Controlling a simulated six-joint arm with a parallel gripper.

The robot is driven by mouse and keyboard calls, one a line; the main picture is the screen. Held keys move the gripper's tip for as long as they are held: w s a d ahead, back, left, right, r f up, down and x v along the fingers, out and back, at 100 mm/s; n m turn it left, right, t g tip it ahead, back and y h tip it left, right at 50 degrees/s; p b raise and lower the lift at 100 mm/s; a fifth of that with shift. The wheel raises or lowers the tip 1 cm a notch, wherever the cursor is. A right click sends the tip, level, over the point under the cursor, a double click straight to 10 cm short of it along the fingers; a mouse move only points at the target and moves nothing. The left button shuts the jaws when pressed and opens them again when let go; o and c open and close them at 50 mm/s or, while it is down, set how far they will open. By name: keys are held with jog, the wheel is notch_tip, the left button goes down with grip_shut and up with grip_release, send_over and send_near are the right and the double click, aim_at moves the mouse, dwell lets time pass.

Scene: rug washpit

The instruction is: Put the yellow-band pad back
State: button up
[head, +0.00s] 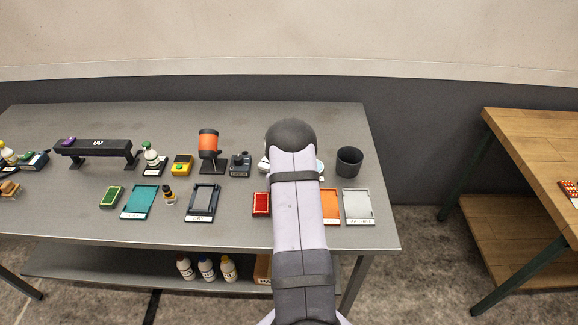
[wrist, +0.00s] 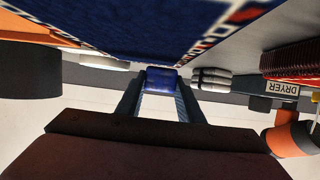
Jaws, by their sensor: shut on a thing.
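My gripper (wrist: 161,92) shows in the wrist view with its two fingers on either side of a small dark blue block (wrist: 162,78), shut on it. I cannot make out a yellow band on this block. In the head view my arm hides the gripper and whatever it holds. A green pad with yellow edges (head: 111,197) lies on the grey table, left of the teal tray (head: 139,202). I cannot tell which of these, if any, is the yellow-band pad.
Dark (head: 203,203), orange (head: 331,206) and pale grey (head: 358,207) trays line the table front. A red pad (head: 262,204) lies beside my arm. A dark cup (head: 349,162), an orange device (head: 208,145) and a UV lamp (head: 94,148) stand behind. A large blue patterned surface (wrist: 130,25) fills the upper wrist view.

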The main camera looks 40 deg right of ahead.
jog(key=shift+f, duration=0.3)
jog(key=shift+f, duration=0.2)
jog(key=o, duration=1)
jog(key=shift+r, duration=0.2)
jog(key=b+v, duration=0.2)
jog(key=v, duration=1)
jog(key=shift+f, duration=0.1)
